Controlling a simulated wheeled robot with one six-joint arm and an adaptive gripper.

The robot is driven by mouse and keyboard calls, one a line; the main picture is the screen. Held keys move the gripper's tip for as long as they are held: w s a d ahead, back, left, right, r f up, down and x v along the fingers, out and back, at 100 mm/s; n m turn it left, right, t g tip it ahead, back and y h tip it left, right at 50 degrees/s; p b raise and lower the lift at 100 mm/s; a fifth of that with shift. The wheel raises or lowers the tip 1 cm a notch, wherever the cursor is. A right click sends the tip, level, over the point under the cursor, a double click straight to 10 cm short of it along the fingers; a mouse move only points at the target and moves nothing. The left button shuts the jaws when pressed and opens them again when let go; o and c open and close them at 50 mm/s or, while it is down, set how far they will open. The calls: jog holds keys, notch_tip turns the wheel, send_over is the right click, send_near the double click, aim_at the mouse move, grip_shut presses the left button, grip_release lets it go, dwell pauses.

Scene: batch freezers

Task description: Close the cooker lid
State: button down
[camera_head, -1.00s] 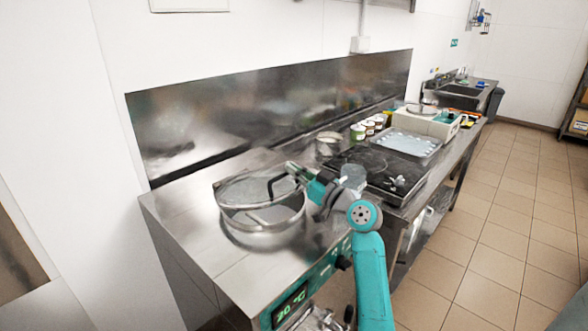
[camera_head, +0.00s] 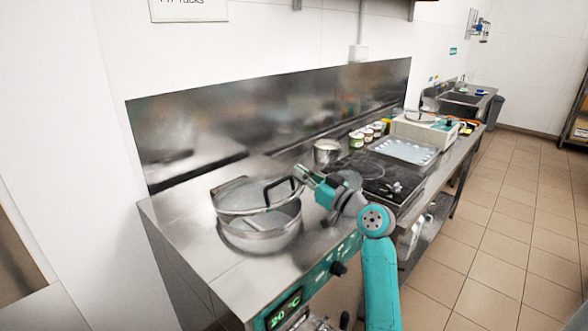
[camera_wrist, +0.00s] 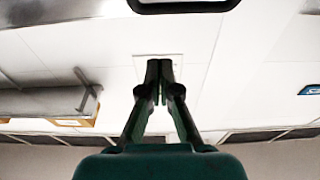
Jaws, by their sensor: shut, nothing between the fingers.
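The cooker (camera_head: 262,240) is a round metal pot set into the steel counter. Its round metal lid (camera_head: 238,196) is tilted above the opening, with a gap at the front showing the inside. A black loop handle (camera_head: 268,192) stands on the lid's right side. My gripper (camera_head: 299,170) is shut and empty, close to the handle's upper right end; whether it touches cannot be told. In the wrist view my gripper (camera_wrist: 159,62) shows its fingertips together, with a dark rounded bar at the top edge that looks like the handle.
A black cooktop (camera_head: 375,178), a small metal pot (camera_head: 326,152), several jars (camera_head: 367,134) and a metal tray (camera_head: 405,151) stand to the right along the counter. A steel splashback (camera_head: 270,115) rises behind. The tiled floor at right is clear.

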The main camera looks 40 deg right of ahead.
jog(key=s+f, duration=0.1)
jog(key=s, duration=0.4)
notch_tip(320, 180, up, 3)
jog(key=g, duration=0.3)
send_over(282, 197)
jog(key=shift+w+f, duration=0.15)
jog(key=shift+w, duration=0.3)
jog(key=shift+w+f, duration=0.25)
jog(key=shift+w, duration=0.3)
jog(key=shift+s+d+f, duration=0.1)
jog(key=shift+s+f, duration=0.25)
jog(key=shift+f, duration=0.2)
jog(key=shift+s+f, duration=0.3)
jog(key=shift+f, duration=0.2)
jog(key=shift+s+f, duration=0.25)
jog(key=shift+f, duration=0.3)
